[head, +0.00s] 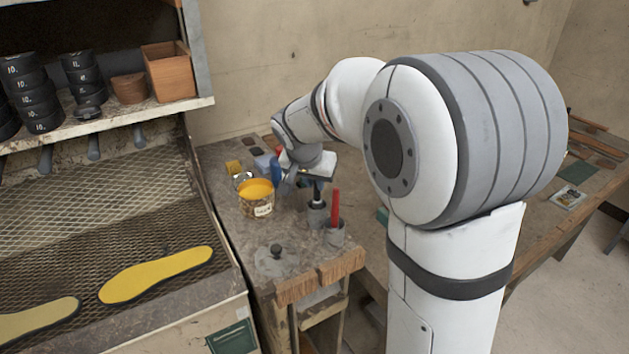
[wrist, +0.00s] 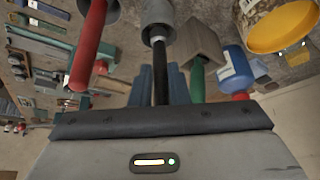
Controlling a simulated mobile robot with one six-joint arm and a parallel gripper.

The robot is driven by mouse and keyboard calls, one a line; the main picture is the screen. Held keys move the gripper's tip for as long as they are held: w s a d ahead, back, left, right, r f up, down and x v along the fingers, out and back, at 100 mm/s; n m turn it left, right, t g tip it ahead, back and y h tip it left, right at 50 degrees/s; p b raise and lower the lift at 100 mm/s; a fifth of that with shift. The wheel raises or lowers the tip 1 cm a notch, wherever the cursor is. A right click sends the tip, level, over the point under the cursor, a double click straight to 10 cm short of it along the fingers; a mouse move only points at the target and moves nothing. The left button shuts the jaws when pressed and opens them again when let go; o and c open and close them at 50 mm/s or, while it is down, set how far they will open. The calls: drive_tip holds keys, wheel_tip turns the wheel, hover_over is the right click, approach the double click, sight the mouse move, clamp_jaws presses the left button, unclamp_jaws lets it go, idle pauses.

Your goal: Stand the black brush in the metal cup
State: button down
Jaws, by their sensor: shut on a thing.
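The black brush (head: 317,190) hangs upright below my gripper (head: 318,180), which is shut on its handle. In the wrist view, the brush (wrist: 160,72) runs between the two bluish fingers of my gripper (wrist: 160,88). The metal cup (head: 317,215) stands on the bench directly under the brush. In the wrist view, the brush's pale lower end overlaps the mouth of the metal cup (wrist: 157,24). I cannot tell how deep it is inside or whether it touches the bottom.
A second cup (head: 335,236) with a red-handled tool (head: 335,207) stands close by. A yellow-topped jar (head: 257,197) and a blue bottle (wrist: 236,68) are near. A green-handled tool (wrist: 197,80) lies beside the cup. A grey knobbed lid (head: 276,262) sits at the bench front.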

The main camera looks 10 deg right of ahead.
drive_tip(key=c, duration=1.3)
unclamp_jaws()
drive_tip(key=v, duration=0.7)
drive_tip(key=shift+r+b, duration=0.4)
drive_tip(key=shift+b, duration=0.05)
drive_tip(key=shift+s+a, duration=0.15)
drive_tip(key=s+d+f+n+y, duration=0.1)
drive_tip(key=s+f+n, duration=0.2)
drive_tip(key=s, duration=0.9)
drive_tip(key=s+d+f+n+g+y, duration=0.1)
drive_tip(key=s+f, duration=0.4)
drive_tip(key=s, duration=0.7)
drive_tip(key=shift+d+f+n+g+y, duration=0.2)
drive_tip(key=shift+d+n+g+y, duration=0.25)
drive_tip(key=shift+n, duration=0.75)
